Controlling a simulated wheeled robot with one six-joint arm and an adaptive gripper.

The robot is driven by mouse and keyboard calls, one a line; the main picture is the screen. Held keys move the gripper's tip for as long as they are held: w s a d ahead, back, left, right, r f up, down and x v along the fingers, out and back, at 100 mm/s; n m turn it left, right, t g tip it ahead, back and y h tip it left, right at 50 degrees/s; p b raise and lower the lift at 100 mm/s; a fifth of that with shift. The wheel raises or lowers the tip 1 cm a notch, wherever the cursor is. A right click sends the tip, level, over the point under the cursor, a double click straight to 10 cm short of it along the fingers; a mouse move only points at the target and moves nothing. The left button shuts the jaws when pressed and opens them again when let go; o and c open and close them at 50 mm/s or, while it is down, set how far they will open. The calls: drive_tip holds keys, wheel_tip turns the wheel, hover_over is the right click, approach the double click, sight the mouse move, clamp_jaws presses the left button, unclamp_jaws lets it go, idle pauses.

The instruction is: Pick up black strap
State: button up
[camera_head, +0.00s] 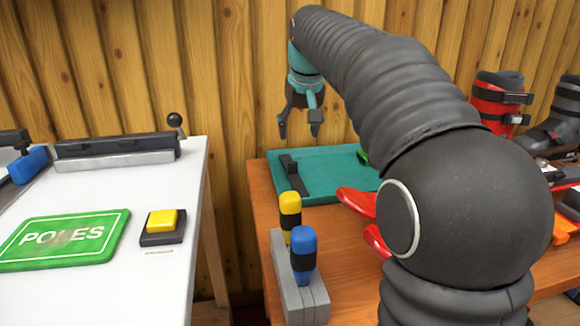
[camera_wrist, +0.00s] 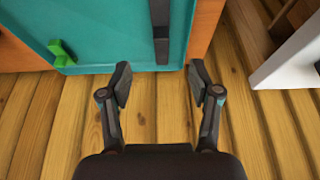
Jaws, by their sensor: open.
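The black strap (camera_head: 293,174) lies on the teal tray (camera_head: 328,184) at the left end of the wooden bench. It also shows in the wrist view (camera_wrist: 161,30), upright in the picture and beyond my fingertips. My gripper (camera_head: 299,130) is open and empty, raised behind the tray's far edge in the head view. In the wrist view my gripper (camera_wrist: 158,82) has its fingers spread, with the plank surface between them and the strap's near end slightly ahead. The strap's upper end is cut off in the wrist view.
A green piece (camera_wrist: 61,52) lies on the tray away from the strap. A grey holder (camera_head: 299,290) with yellow and blue handles stands in front of the tray. A white table (camera_head: 110,190) is at left. A plank wall stands behind.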

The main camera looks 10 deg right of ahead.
sight(293, 162)
drive_tip(key=x, duration=0.5)
drive_tip(key=b+x, duration=0.1)
drive_tip(key=x, duration=0.2)
drive_tip(key=shift+w+f, duration=0.2)
drive_tip(key=shift+w, duration=0.25)
drive_tip(key=shift+w+b+x, duration=0.15)
drive_tip(key=shift+x, duration=1.15)
drive_tip(key=shift+w+b+x, duration=0.15)
drive_tip(key=shift+w+x, duration=0.05)
drive_tip(key=shift+x, duration=1.05)
drive_tip(key=shift+a+r, duration=0.1)
drive_tip(key=shift+r, duration=0.05)
clamp_jaws()
